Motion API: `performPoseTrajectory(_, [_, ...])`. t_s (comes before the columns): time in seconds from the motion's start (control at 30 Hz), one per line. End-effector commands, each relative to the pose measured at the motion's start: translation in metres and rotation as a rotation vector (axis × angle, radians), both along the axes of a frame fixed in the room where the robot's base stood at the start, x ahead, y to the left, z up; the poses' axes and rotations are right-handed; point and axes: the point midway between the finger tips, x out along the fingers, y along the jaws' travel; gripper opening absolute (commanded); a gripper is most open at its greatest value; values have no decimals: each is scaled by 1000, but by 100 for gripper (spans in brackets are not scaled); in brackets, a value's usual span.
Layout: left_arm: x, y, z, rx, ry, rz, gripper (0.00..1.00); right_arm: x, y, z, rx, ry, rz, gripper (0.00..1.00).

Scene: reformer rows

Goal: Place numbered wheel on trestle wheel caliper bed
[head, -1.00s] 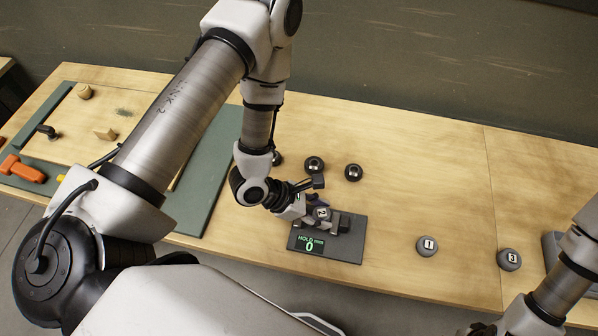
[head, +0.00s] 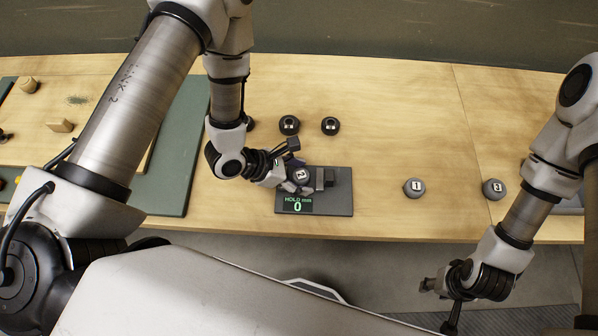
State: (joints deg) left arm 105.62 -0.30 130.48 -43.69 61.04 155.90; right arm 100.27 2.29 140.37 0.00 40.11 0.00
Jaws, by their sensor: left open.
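The caliper bed (head: 342,205) is a dark grey plate near the table's front edge, with a raised jaw block (head: 325,178) and a green display reading "HOLD mm 0". A grey wheel numbered 2 (head: 301,174) is at the bed's left part, beside the block; whether it rests on the bed I cannot tell. My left gripper (head: 288,172) is open at this wheel's left side, partly covering the bed. Wheel 1 (head: 414,187) and wheel 3 (head: 493,189) stand on the table to the right. My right gripper (head: 439,303) is open and empty, off the table's front edge.
Two black round pieces (head: 289,125) (head: 330,126) stand behind the bed, and a third is partly hidden by my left arm. A green mat (head: 182,180) lies left. A grey tray (head: 569,201) is partly hidden at right. The table between bed and wheel 1 is clear.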

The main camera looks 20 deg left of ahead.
Motion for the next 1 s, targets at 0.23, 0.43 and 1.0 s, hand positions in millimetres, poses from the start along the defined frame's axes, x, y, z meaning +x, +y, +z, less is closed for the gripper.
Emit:
performPoseTrajectory(0.23, [-7,15,17,-2,-1,7,69,0,0,-5,0,0,0,40])
performPoseTrajectory(0.43, [-24,44,52,-5,-2,12,69,0,0,-10,0,0,0,40])
performPoseTrajectory(1.0, [-45,73,87,0,0,-1,69,0,0,14,0,0,0,40])
